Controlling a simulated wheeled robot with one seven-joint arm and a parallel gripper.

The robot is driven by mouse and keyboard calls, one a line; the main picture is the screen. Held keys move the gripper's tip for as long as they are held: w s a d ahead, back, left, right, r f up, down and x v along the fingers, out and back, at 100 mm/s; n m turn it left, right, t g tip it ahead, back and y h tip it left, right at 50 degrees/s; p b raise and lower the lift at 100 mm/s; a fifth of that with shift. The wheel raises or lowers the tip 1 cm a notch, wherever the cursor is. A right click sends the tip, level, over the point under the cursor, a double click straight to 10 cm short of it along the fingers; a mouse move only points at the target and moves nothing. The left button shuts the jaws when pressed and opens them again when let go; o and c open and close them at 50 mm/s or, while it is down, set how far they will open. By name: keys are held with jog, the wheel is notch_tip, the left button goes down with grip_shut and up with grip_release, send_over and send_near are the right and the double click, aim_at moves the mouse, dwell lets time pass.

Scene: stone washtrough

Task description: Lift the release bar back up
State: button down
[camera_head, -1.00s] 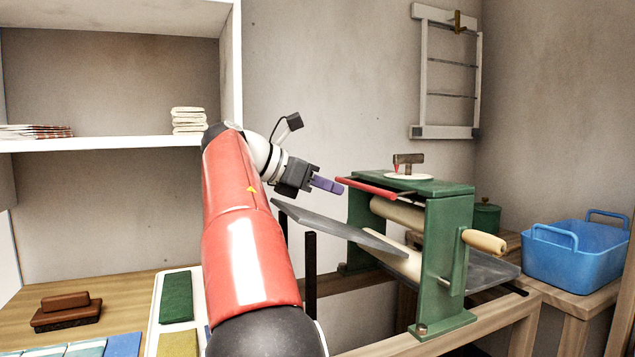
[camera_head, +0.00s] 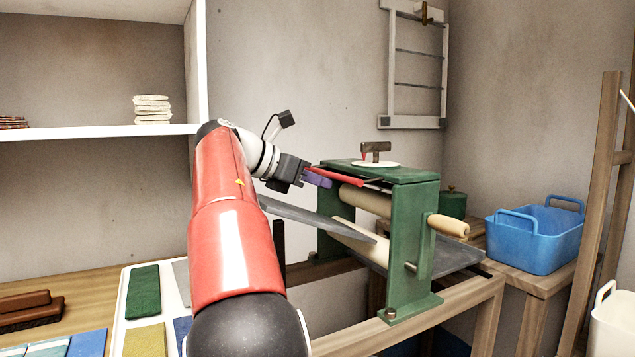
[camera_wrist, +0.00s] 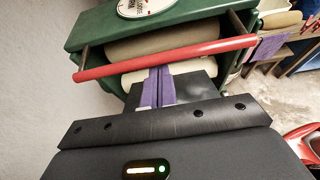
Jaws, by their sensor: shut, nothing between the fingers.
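The release bar (camera_head: 338,177) is a red rod along the left side of the green wringer (camera_head: 407,220), near its top. It also crosses the wrist view (camera_wrist: 200,51) in front of the cream rollers (camera_wrist: 150,46). My gripper (camera_head: 318,180) has purple fingers, shut together and empty. Its fingertips are right at the bar, just below it in the head view. In the wrist view the fingertips (camera_wrist: 159,70) end at the bar's near edge, around its middle. I cannot tell whether they touch it.
A grey sloping board (camera_head: 310,216) lies below my gripper and leads to the rollers. A dial with a T-handle (camera_head: 375,152) tops the wringer, and a crank grip (camera_head: 448,226) sticks out at right. A blue tub (camera_head: 535,240) stands at right. The wall is behind.

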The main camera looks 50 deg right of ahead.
jog(key=shift+r, duration=1)
jog(key=shift+s+d+r, duration=0.1)
jog(key=shift+d+r, duration=0.05)
jog(key=shift+r, duration=0.6)
jog(key=shift+s+d+r, duration=0.1)
jog(key=shift+r, duration=0.6)
jog(key=shift+r+p, duration=0.1)
jog(key=shift+p, duration=0.2)
jog(key=w+a+r, duration=0.1)
jog(key=w+a, duration=0.2)
jog(key=a, duration=0.3)
jog(key=shift+a, duration=0.35)
